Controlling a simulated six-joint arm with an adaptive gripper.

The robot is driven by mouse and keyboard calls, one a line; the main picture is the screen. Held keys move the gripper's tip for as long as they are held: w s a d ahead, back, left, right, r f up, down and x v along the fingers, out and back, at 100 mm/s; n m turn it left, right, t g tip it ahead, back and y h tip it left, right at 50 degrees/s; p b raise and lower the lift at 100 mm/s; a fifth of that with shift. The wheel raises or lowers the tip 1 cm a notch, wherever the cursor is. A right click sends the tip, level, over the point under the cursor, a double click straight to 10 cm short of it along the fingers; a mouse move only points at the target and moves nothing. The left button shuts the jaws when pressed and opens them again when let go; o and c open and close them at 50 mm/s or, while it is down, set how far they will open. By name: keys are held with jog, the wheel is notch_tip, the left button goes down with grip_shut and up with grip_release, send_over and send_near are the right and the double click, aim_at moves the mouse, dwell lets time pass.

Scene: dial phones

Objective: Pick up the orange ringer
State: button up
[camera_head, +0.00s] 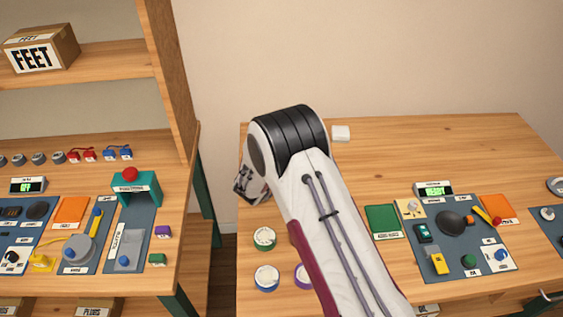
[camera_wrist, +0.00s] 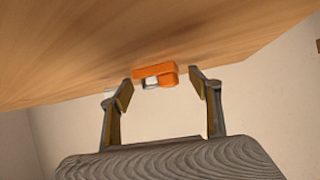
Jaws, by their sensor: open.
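The orange ringer (camera_wrist: 153,73) shows in the wrist view as a small orange block with a rounded orange part and a pale patch, on the wooden table top. My gripper (camera_wrist: 164,88) is open and empty, its two fingers spread on either side of the ringer's place in the picture. The ringer appears just beyond the fingertips; I cannot tell the exact gap. In the head view my gripper (camera_head: 250,186) shows only partly at the table's left side, behind my arm. I cannot make out the ringer there; my arm may hide it.
Green-ringed (camera_head: 265,239), blue-ringed (camera_head: 266,277) and purple-ringed (camera_head: 302,275) round items stand near my arm. A white block (camera_head: 341,133) lies at the back. A green pad (camera_head: 383,221) and a phone-part board (camera_head: 440,268) lie to the right. A gap separates the left bench (camera_head: 180,225).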

dwell(0.4)
jog(key=c, duration=1.5)
jog(key=shift+r, duration=5)
